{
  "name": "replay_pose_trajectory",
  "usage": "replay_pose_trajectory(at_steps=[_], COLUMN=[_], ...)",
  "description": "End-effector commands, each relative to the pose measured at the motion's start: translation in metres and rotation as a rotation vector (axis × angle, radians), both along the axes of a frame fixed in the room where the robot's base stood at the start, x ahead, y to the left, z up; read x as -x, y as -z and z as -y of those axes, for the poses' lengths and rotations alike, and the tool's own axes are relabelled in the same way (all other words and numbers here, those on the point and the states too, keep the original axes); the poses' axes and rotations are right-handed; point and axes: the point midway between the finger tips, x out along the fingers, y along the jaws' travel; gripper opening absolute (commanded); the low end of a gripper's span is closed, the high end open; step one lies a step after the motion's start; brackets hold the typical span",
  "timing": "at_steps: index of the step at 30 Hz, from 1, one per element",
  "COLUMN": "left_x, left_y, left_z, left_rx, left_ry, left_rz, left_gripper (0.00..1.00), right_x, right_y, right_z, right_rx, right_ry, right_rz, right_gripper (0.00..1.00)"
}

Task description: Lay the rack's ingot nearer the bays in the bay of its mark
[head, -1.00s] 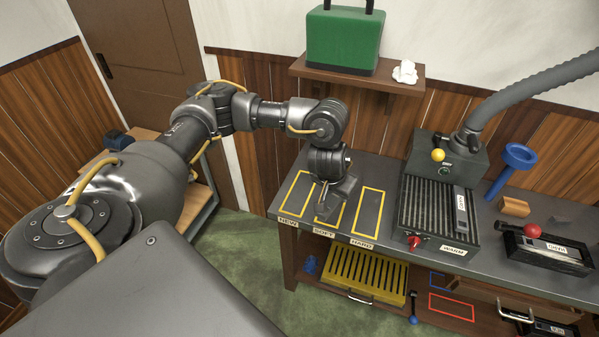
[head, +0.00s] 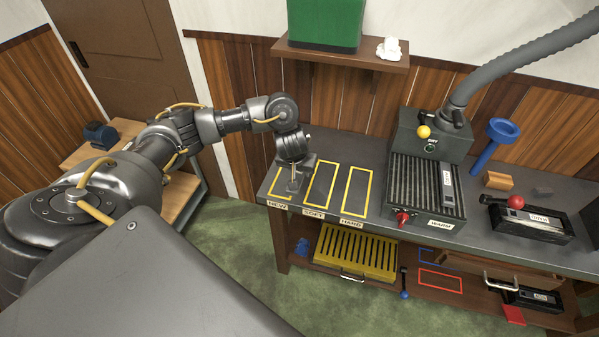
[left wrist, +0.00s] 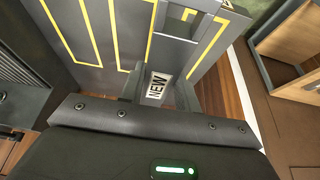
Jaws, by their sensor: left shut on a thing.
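My left gripper (head: 293,187) is shut on a grey ingot (left wrist: 157,88) whose white label reads NEW in the left wrist view. In the head view the gripper and ingot are over the leftmost yellow-outlined bay, the NEW bay (head: 271,191), and cover much of it. I cannot tell whether the ingot touches the bench. The SOFT bay (head: 320,185) and HARD bay (head: 355,192) beside it are empty. The ribbed WARM rack (head: 415,190) stands to their right, with one labelled ingot (head: 447,178) lying on its right side. My right gripper is not in view.
A yellow slatted crate (head: 355,252) is on the shelf below. A wall shelf (head: 340,55) overhangs behind.

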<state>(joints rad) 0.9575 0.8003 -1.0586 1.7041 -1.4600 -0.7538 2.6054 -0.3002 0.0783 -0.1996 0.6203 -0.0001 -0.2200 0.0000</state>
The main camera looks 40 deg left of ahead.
Motion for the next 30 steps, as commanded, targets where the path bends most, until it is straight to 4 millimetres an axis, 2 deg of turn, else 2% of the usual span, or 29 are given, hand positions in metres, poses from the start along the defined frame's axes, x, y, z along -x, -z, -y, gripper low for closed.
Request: replay_pose_trajectory(at_steps=[1, 7, 11, 15, 21, 26, 30], left_x=[-0.006, -0.025, -0.033, -0.041, -0.046, -0.046, -0.047], left_y=[0.013, 0.032, 0.056, 0.069, 0.075, 0.074, 0.081], left_z=[-0.011, -0.049, -0.064, -0.077, -0.086, -0.086, -0.089], left_rx=[0.002, 0.003, 0.004, 0.003, 0.001, 0.001, 0.002], left_ry=[-0.008, -0.007, -0.005, -0.003, -0.001, 0.000, 0.000], left_rz=[0.004, 0.003, 0.002, 0.004, 0.007, 0.007, 0.005], left_gripper=[0.00, 0.00, 0.00, 0.00, 0.00, 0.00, 0.00], right_x=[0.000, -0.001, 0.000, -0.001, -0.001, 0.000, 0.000], right_y=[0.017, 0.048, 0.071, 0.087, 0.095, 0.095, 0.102], right_z=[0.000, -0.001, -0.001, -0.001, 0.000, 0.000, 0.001], right_rx=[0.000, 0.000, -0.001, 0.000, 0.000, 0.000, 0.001], right_ry=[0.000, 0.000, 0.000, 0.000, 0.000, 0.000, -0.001], right_rz=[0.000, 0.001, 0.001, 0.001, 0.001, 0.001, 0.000], right_gripper=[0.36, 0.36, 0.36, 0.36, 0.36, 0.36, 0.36])
